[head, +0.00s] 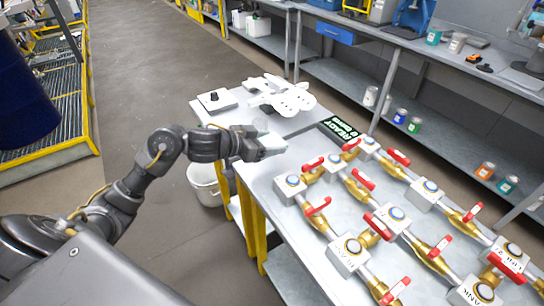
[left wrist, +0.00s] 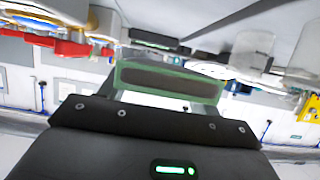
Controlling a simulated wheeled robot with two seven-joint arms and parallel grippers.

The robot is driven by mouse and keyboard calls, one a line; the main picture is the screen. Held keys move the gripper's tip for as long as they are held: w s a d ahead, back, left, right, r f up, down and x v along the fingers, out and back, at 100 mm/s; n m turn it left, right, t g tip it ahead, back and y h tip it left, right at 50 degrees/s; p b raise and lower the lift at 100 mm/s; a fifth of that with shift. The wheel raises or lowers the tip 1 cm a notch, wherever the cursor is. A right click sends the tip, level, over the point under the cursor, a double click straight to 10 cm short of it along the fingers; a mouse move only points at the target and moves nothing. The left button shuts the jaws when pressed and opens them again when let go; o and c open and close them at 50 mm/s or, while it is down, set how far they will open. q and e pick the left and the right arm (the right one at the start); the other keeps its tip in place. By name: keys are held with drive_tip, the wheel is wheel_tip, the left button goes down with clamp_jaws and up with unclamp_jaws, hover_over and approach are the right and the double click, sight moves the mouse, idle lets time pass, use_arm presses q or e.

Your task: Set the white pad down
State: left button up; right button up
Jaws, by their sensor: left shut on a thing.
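My left gripper (head: 264,146) reaches over the near left edge of the work table. It is shut on a pale, blocky thing (head: 272,143) at its fingertips, which I take to be the white pad. The pad is small and partly hidden by the fingers. I cannot tell whether it touches the table top. In the left wrist view a green-edged frame with a dark strip (left wrist: 168,83) shows ahead of my dark gripper body. My right gripper is not in view.
The work table (head: 262,185) holds pipes with red-handled valves (head: 365,180) on the right. A white lobed object (head: 285,97), a small plate with a black knob (head: 217,100) and a green-lettered READY sign (head: 343,130) lie toward the back. A white bucket (head: 205,184) stands on the floor.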

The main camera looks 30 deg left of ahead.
sight(271, 144)
use_arm(q)
drive_tip(key=w+f, duration=0.2)
drive_tip(key=f, duration=0.1)
drive_tip(key=shift+w+a+f, duration=0.1)
drive_tip(key=shift+w+a, duration=0.2)
drive_tip(key=shift+a, duration=0.05)
drive_tip(key=shift+w+f, duration=0.2)
drive_tip(key=shift+f, duration=1.6)
drive_tip(key=shift+b, duration=0.3)
drive_tip(key=o, duration=1.1)
drive_tip(key=shift+f, duration=0.15)
drive_tip(key=shift+a+r, duration=0.1)
drive_tip(key=shift+r, duration=0.15)
drive_tip(key=v, duration=1)
drive_tip(key=shift+s+a+f, duration=0.1)
drive_tip(key=shift+s+a, duration=0.1)
drive_tip(key=shift+s, duration=0.05)
drive_tip(key=shift+s+a+r, duration=0.3)
drive_tip(key=shift+s+r, duration=0.05)
drive_tip(key=shift+s, duration=0.2)
